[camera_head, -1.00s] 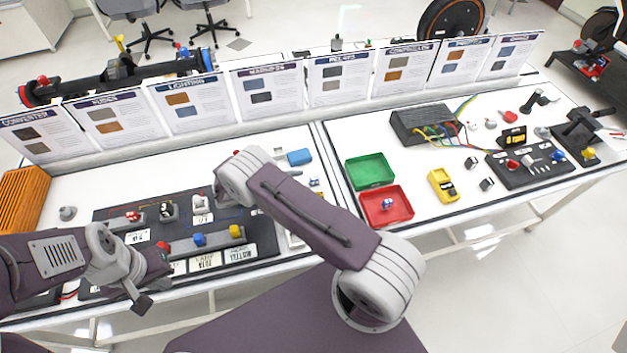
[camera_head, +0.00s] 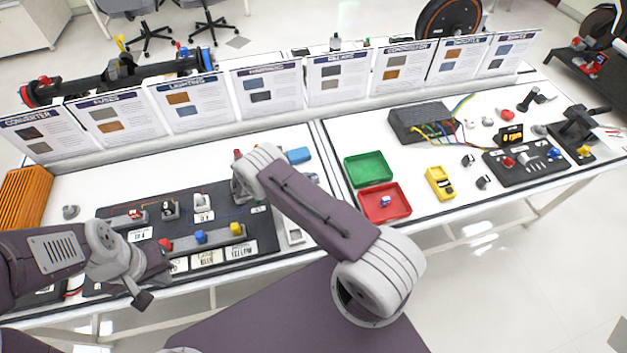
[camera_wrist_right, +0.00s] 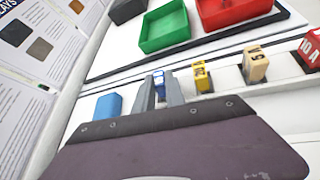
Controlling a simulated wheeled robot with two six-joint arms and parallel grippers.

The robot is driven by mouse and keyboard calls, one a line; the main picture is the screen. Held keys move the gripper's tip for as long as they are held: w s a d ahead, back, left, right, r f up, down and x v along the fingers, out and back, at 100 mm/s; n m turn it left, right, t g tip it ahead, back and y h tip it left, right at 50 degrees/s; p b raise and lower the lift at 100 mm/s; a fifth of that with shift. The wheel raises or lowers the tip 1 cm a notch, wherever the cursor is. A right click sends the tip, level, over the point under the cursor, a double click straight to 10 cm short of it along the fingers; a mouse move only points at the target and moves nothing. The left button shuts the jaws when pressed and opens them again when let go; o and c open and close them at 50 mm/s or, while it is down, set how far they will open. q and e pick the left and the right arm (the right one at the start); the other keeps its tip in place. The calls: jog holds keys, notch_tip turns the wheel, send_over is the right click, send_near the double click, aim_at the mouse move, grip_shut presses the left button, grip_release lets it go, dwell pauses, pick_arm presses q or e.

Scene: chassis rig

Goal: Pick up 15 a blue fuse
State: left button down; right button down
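In the right wrist view a small blue fuse (camera_wrist_right: 159,84) stands upright between the two fingertips of my right gripper (camera_wrist_right: 160,92). The fingers straddle it, with a gap that looks wider than the fuse. A yellow fuse (camera_wrist_right: 203,77), a tan fuse (camera_wrist_right: 255,66) and a red fuse (camera_wrist_right: 313,48) stand in a row to its right. In the head view my right arm hides its own gripper and most of this row. My left gripper (camera_head: 150,287) hangs at the near edge of the left table; its finger gap is unclear.
A blue block (camera_wrist_right: 107,105) lies left of the right fingers and behind the arm in the head view (camera_head: 299,155). A green tray (camera_head: 349,165) and a red tray (camera_head: 370,212) stand to the right. A dark board (camera_head: 104,212) with components lies left. Upright cards line the back.

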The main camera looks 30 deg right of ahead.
jog(key=shift+w, duration=0.15)
notch_tip(320, 180, up, 4)
jog(key=shift+d+r, duration=0.1)
jog(key=shift+r, duration=0.15)
jog(key=s+d+r, duration=0.6)
jog(key=s, duration=0.3)
jog(key=shift+s+r, duration=0.2)
jog(key=shift+s, duration=0.15)
